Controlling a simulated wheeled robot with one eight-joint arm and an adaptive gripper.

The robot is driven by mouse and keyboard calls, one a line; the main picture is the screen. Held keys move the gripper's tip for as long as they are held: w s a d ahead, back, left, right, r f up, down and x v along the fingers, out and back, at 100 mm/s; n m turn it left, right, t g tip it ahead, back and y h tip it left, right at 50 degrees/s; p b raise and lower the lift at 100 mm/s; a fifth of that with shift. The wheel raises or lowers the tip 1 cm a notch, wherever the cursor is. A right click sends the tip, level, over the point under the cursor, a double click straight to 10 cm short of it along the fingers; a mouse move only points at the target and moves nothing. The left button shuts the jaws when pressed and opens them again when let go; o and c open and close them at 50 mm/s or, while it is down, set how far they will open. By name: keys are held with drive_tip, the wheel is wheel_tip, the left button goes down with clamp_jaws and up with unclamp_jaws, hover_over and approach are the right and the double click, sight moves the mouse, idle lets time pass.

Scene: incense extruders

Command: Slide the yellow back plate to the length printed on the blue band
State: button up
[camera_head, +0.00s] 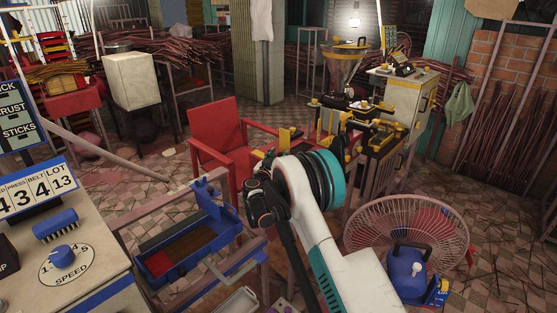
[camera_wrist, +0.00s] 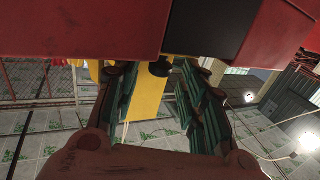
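In the wrist view, a flat yellow plate (camera_wrist: 148,98) stands between the two dark green fingers of my gripper (camera_wrist: 155,85). It appears to be the back plate. The fingers are apart, with a gap between the plate and the right finger; I cannot tell whether the left finger touches it. In the head view my arm hides the fingers. Yellow upright pieces (camera_head: 284,139) show just beyond the arm; I cannot tell which is the back plate. A blue band with a printed length cannot be made out.
A red and black body (camera_wrist: 75,28) fills the top of the wrist view. A blue-edged tray (camera_head: 190,240) on a metal frame stands left of my arm, and a red chair (camera_head: 217,135) behind. A console (camera_head: 60,265) is front left.

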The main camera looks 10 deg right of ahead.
drive_tip(key=shift+w, duration=0.1)
clamp_jaws()
drive_tip(key=w+d, duration=0.1)
drive_tip(key=d, duration=0.1)
drive_tip(key=w+d, duration=0.1)
drive_tip(key=shift+w+d, duration=0.3)
drive_tip(key=shift+d, duration=0.1)
unclamp_jaws()
drive_tip(key=shift+a, duration=0.1)
drive_tip(key=v, duration=1.2)
